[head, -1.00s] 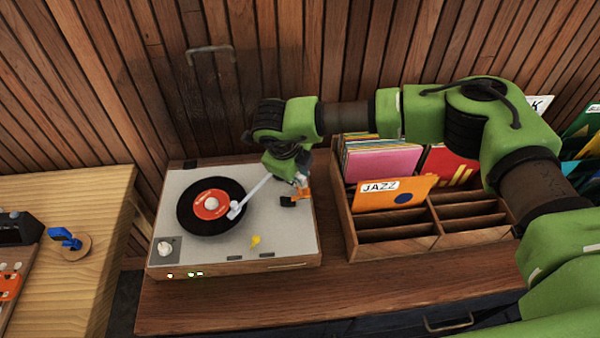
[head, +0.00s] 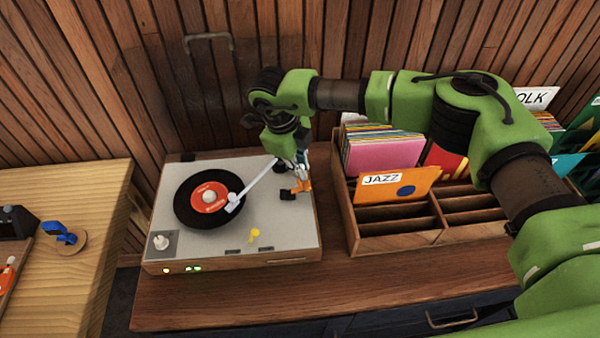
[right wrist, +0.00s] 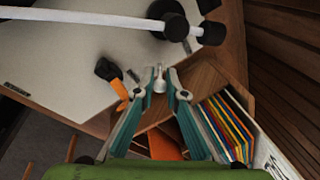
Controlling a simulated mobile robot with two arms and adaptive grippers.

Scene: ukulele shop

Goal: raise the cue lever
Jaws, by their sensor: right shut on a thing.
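The turntable (head: 275,225) stands on the wooden cabinet, with a dark record (head: 185,205) on its platter. Its white tonearm (head: 255,183) reaches over the record's right edge and also shows in the right wrist view (right wrist: 80,18). My right gripper (right wrist: 160,75) is low over the turntable's right side, shut on a small pale knob (right wrist: 160,83), which seems to be the cue lever. The fingers partly cover it, so its angle is unclear. An orange piece with a black end (right wrist: 107,69) sits beside the fingers. My left gripper is not in view.
A wooden record crate (head: 395,243) with sleeves stands close to the turntable's right. A yellow piece (head: 254,234) and a knob (head: 161,242) are on the deck's front part. A light wood table (head: 90,195) is at left. The slatted wall is close behind.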

